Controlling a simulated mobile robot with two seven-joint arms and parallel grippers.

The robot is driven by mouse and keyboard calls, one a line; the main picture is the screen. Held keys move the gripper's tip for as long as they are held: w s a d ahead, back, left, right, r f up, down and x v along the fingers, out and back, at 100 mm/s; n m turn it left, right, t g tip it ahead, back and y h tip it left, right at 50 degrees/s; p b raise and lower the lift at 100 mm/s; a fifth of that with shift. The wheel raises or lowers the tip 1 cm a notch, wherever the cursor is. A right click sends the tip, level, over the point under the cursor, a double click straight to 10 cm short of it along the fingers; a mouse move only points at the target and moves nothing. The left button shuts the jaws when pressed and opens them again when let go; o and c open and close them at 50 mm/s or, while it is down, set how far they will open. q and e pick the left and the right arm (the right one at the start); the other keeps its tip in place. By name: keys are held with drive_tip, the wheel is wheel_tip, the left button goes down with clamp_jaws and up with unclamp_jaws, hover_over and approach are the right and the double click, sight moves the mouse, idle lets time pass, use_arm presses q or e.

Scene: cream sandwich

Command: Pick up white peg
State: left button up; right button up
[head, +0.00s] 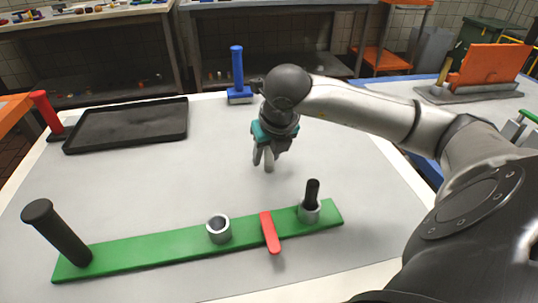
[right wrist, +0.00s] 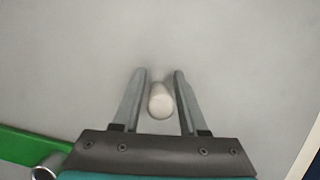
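The white peg (right wrist: 161,101) stands between the two fingers of my right gripper (right wrist: 159,88) in the right wrist view. Its rounded top shows, and a narrow gap is visible on each side of it. The fingers are open around it. In the head view my right gripper (head: 267,156) points down over the middle of the table, behind the green board. The pale lower part of the peg (head: 269,164) shows between the fingers there; the rest is hidden by the gripper. My left gripper is not in view.
A green board (head: 160,250) holds a black handle (head: 60,235), two grey rings, a red lever (head: 270,232) and a dark peg (head: 312,192). A black tray (head: 128,124), a red-handled tool (head: 46,112) and a blue-handled tool (head: 238,72) sit farther back. The table between is clear.

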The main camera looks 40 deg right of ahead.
clamp_jaws()
drive_tip(key=shift+r, duration=0.15)
idle(0.4)
drive_tip(key=shift+r, duration=0.2)
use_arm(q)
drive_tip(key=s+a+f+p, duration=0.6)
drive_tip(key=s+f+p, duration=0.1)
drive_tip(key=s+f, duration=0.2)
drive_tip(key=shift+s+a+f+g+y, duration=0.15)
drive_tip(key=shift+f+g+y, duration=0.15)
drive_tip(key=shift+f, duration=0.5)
use_arm(e)
wheel_tip(320, 180, up, 19)
drive_tip(key=shift+r, duration=0.15)
